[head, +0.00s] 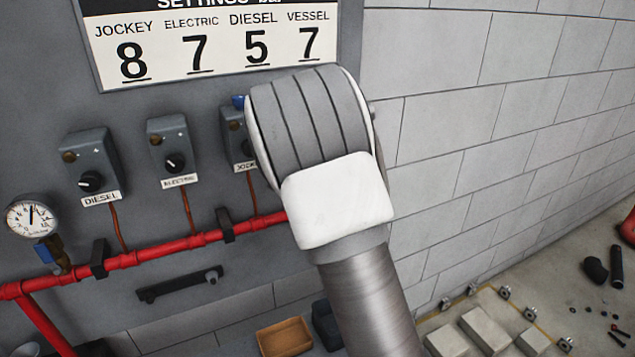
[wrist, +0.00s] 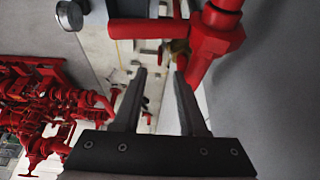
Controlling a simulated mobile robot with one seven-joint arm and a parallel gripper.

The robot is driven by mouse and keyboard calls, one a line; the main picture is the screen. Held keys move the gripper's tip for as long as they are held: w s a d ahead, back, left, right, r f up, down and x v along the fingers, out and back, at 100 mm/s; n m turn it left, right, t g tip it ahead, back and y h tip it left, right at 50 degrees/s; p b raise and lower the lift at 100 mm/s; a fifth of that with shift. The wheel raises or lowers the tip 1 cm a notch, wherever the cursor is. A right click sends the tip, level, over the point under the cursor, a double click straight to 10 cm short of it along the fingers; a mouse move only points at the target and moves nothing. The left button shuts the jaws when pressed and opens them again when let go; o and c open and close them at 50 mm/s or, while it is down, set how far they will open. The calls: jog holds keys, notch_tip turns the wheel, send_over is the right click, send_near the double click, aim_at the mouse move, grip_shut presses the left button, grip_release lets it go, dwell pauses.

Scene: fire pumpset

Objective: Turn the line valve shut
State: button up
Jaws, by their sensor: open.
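A small brass valve (head: 58,258) with a blue handle (head: 43,252) sits under the pressure gauge at the left in the head view. No label there names it as the line valve, and I cannot tell for sure which valve that is. My gripper (wrist: 161,72) shows in the wrist view, with its two dark fingers apart and nothing seen between them. A red pipe fitting (wrist: 212,40) is close beyond the right finger, with a blurred brass-coloured part (wrist: 178,48) near the fingertips. In the head view my own arm hides the gripper.
A red pipe (head: 180,243) runs along the grey panel below the diesel switch box (head: 90,165) and electric switch box (head: 172,150). A pressure gauge (head: 32,218) is at left. A tan tray (head: 284,337) is low down. Red pipework (wrist: 50,115) fills the wrist view's left.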

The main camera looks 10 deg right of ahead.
jog(key=v, duration=0.9)
jog(key=shift+d, duration=0.1)
jog(key=shift+c, duration=0.3)
jog(key=shift+d+f, duration=0.15)
jog(key=shift+d, duration=0.1)
jog(key=c, duration=0.5)
jog(key=d+f+y, duration=0.1)
jog(key=d, duration=0.2)
jog(key=w+d+f+y, duration=0.1)
jog(key=d, duration=0.3)
jog(key=w+d+f, duration=0.1)
jog(key=d, duration=0.3)
jog(key=shift+y, duration=0.4)
grip_shut()
jog(key=shift+s+a+f+p, duration=0.1)
jog(key=shift+a+f+p, duration=0.25)
jog(key=shift+f, duration=1.55)
jog(key=shift+s+a+f+p, duration=0.15)
jog(key=shift+a+f, duration=0.25)
jog(key=shift+f, duration=1.5)
jog(key=shift+w+a+f+p, duration=0.1)
jog(key=shift+a+f+p, duration=0.25)
jog(key=shift+f, duration=1.55)
